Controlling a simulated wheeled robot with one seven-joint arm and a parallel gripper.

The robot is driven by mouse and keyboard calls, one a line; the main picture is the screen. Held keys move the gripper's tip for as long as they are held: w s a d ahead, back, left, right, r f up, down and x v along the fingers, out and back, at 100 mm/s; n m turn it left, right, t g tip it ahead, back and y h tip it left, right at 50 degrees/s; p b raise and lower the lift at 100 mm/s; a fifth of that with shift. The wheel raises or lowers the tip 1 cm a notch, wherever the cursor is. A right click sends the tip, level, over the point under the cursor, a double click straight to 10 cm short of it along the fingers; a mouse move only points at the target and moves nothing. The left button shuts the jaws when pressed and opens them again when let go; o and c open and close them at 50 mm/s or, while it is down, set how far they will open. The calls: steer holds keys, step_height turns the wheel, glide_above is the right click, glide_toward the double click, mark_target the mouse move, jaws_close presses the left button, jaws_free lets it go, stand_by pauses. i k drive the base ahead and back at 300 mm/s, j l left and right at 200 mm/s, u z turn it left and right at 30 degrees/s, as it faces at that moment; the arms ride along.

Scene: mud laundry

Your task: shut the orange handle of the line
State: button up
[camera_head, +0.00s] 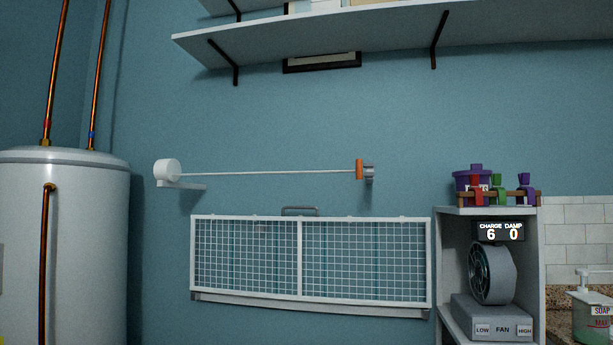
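The orange handle (360,169) is small and upright at the right end of a thin white line (265,173). It sits against a grey wall bracket (369,174); whether it is latched there or only touching is too small to tell. The line runs nearly level across the blue wall from a white round reel (167,170) on the left. My gripper is not in view.
A white wire rack (300,262) hangs on the wall below the line. A water heater (65,240) stands at left. Shelves (400,32) project above. A cabinet (488,211) at right holds a fan (492,273), with pegs and a purple tub (475,177) on top.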

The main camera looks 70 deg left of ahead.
mark_target(359, 170)
steer(key=u, duration=1.65)
